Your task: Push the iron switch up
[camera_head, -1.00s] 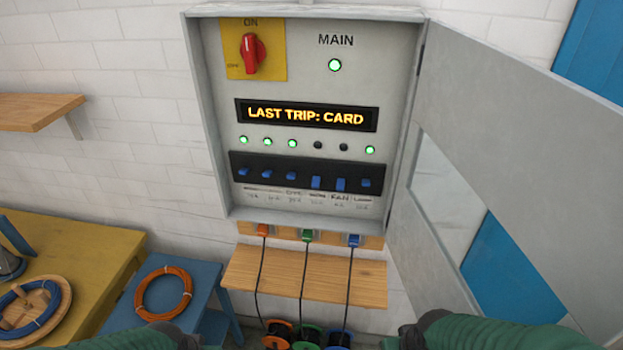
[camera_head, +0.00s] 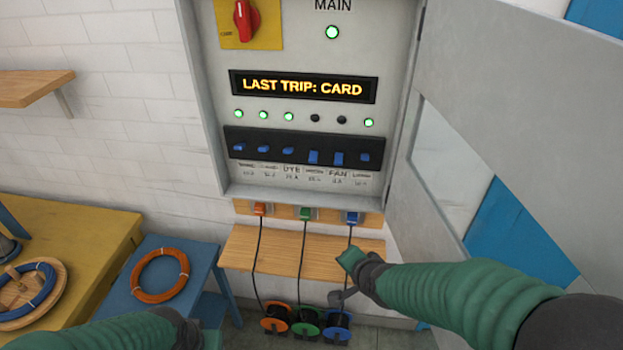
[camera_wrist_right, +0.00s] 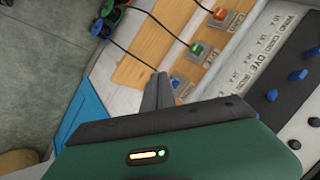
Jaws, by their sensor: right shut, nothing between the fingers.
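A row of blue switches sits on a black strip (camera_head: 262,143) in the open panel box. The fourth switch (camera_head: 313,158) hangs lower than its left neighbours, under an unlit lamp; its label is too blurred to read, so I cannot confirm it is the iron one. The fifth, FAN, also hangs low. My right gripper (camera_head: 341,298) is below and right of the switches, in front of the wooden ledge, touching no switch. In the right wrist view it is shut and empty (camera_wrist_right: 158,90). My left gripper (camera_head: 197,335) is low at left, its fingers not clear.
The panel door (camera_head: 520,130) stands open at the right. Orange, green and blue plugs (camera_head: 305,213) with hanging cords are below the box, above the wooden ledge (camera_head: 245,250). Cord reels (camera_head: 307,322) stand beneath. A blue stool (camera_head: 135,300) with an orange coil is left. The space before the switches is clear.

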